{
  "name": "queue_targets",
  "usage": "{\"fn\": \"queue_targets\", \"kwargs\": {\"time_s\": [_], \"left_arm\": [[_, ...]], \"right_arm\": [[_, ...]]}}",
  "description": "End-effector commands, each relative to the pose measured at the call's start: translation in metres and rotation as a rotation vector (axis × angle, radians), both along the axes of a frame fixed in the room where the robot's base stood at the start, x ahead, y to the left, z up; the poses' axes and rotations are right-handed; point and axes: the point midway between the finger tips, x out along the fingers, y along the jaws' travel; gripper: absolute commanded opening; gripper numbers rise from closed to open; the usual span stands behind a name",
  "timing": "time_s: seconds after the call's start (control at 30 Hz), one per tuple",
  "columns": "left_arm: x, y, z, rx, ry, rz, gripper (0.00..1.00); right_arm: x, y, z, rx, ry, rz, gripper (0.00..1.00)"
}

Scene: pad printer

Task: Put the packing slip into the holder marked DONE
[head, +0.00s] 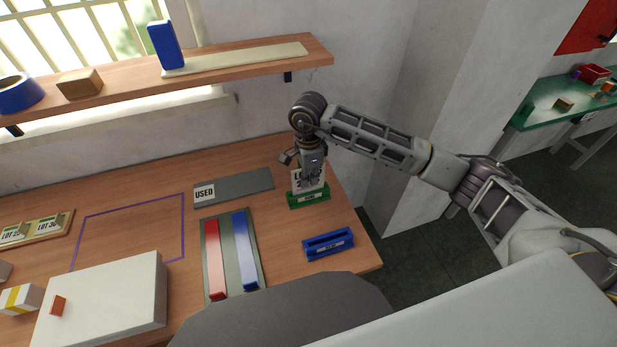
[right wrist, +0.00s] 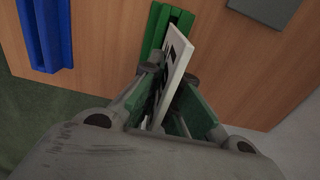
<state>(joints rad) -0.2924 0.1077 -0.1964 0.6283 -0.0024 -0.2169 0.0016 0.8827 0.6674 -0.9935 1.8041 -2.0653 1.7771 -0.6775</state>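The packing slip is a white card with black print (head: 322,177); it also shows edge-on in the right wrist view (right wrist: 178,62). My right gripper (head: 312,182) points down from above and its fingers are closed about the slip, one on each side. The slip stands upright at the green holder (head: 309,200), whose small label is too blurred to read surely. In the right wrist view the slip's far end overlaps the green holder (right wrist: 158,28); I cannot tell whether it sits in the slot. My left gripper is not in view.
A blue holder (head: 329,244) stands nearer the table's right edge. A grey plate marked USED (head: 240,186) lies left of the green holder. A tray with a red bar (head: 214,260) and a blue bar (head: 244,252) lies in front. A shelf (head: 120,82) runs above.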

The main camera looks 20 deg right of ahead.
Motion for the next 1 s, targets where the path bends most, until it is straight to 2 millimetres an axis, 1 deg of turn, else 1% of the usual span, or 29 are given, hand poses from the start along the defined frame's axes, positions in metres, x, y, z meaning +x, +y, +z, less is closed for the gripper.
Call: {"fn": "queue_targets", "kwargs": {"time_s": [0.3, 0.33, 0.4, 0.5, 0.53, 0.87, 1.0], "left_arm": [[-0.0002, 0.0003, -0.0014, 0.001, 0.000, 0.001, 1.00], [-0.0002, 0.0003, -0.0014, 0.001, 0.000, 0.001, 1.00], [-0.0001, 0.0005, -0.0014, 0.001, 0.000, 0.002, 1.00], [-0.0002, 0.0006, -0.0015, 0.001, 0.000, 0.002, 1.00], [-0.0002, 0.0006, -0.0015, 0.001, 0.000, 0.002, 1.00], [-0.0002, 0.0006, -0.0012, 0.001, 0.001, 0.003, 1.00], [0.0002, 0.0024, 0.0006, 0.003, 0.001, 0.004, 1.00]], "right_arm": [[0.0001, -0.0001, -0.0011, 0.000, 0.000, 0.000, 0.00], [0.0001, -0.0001, -0.0011, 0.000, 0.000, 0.000, 0.06], [0.0001, 0.0000, -0.0011, 0.000, 0.000, 0.000, 0.15], [0.0001, 0.0000, -0.0011, 0.000, 0.000, 0.000, 0.28], [0.0001, 0.0000, -0.0011, 0.000, 0.000, 0.000, 0.30], [0.0001, 0.0000, -0.0006, 0.000, 0.000, 0.000, 0.30], [0.0002, 0.0000, 0.0036, 0.000, -0.001, 0.000, 0.30]]}}
